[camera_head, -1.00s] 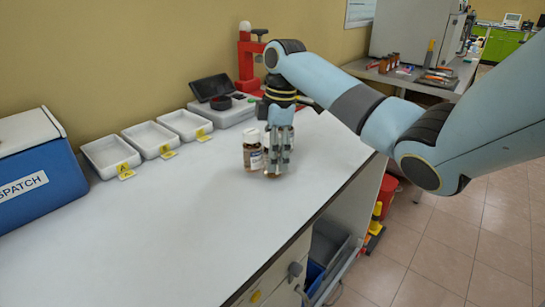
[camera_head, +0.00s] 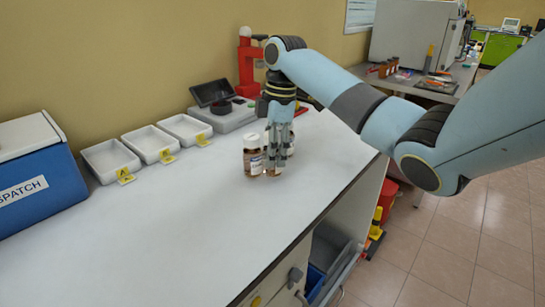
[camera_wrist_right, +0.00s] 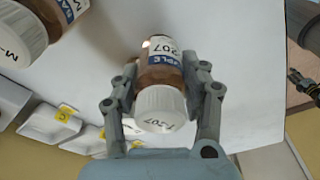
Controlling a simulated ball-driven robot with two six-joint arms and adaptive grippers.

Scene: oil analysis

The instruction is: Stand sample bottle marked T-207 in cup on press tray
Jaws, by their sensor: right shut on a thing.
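My right gripper (camera_head: 279,160) is shut on a brown bottle with a white cap. In the right wrist view the bottle marked T-207 (camera_wrist_right: 161,85) sits between the two fingers (camera_wrist_right: 160,95), with 207 readable on its label and cap. In the head view the fingers partly hide this bottle (camera_head: 271,168), which is at the bench top; I cannot tell whether it touches. A second brown bottle (camera_head: 252,160), marked M-, stands close to its left. It also shows in the wrist view (camera_wrist_right: 28,38). No cup is clearly recognisable. My left gripper is not in view.
A red stand (camera_head: 247,62) rises at the bench's back. Beside it is a grey device (camera_head: 228,119) with a black round piece and tilted panel. White trays (camera_head: 108,160) and a blue box (camera_head: 40,185) stand left. The front bench (camera_head: 180,230) is clear.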

